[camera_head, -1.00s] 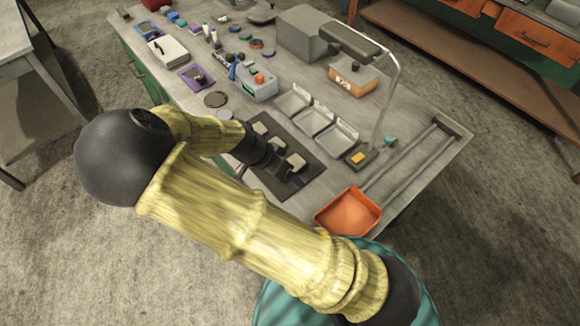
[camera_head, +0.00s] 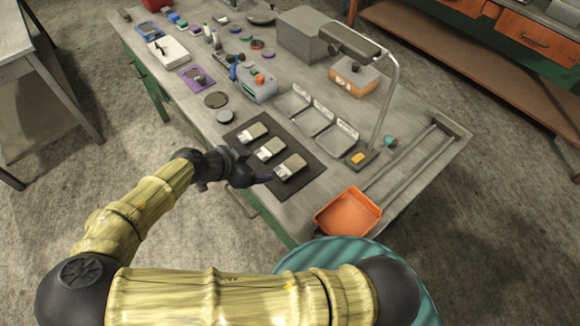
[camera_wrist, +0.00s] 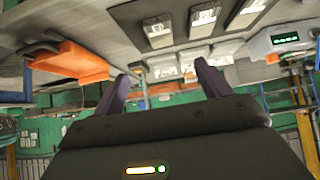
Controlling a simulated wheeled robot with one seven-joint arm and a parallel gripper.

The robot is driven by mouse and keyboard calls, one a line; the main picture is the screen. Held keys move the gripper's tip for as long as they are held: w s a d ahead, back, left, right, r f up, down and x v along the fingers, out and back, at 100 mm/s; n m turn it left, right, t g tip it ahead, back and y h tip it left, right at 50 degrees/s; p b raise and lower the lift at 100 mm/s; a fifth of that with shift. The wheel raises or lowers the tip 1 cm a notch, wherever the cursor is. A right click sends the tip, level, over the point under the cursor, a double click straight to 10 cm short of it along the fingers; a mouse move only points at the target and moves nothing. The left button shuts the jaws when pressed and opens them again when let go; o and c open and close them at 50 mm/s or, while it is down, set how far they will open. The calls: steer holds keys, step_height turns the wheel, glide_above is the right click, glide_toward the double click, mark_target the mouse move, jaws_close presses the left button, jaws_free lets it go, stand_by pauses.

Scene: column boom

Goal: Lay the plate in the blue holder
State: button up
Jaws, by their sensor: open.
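My gripper (camera_head: 260,180) is open and empty at the near edge of the workbench, beside a dark mat (camera_head: 303,184). Its two dark purple fingers stand apart in the wrist view (camera_wrist: 164,84). On the mat lie three grey rectangular pieces with pale labels, the nearest (camera_head: 290,166) close to my gripper; they also show at the top of the wrist view (camera_wrist: 205,17). I cannot tell whether one is the plate. A small blue-edged item (camera_head: 148,31) lies at the far left of the bench; it is too small to confirm as the blue holder.
An orange bin (camera_head: 348,213) sits at the near right corner. Clear trays (camera_head: 313,117), a lamp (camera_head: 352,42), a grey box (camera_head: 306,36) and a purple-based item (camera_head: 197,78) occupy the bench. Dark discs (camera_head: 216,99) lie left of the mat.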

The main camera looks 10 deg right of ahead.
steer(key=p, duration=0.2)
glide_toward(289, 167)
steer(key=shift+w+d+f, duration=0.4)
steer(key=shift+d+f, duration=0.2)
steer(key=shift+d, duration=0.25)
steer(key=shift+d+f, duration=0.1)
steer(key=shift+f, duration=0.1)
steer(key=shift+w, duration=0.1)
steer(key=p+x, duration=0.2)
steer(key=x, duration=0.2)
steer(key=shift+w+f, duration=0.1)
steer(key=shift+f, duration=0.05)
steer(key=shift+w+d+f, duration=0.15)
steer(key=shift+d+f, duration=0.05)
steer(key=shift+f, duration=0.25)
jaws_close()
step_height(289, 167, up, 10)
steer(key=b, duration=0.2)
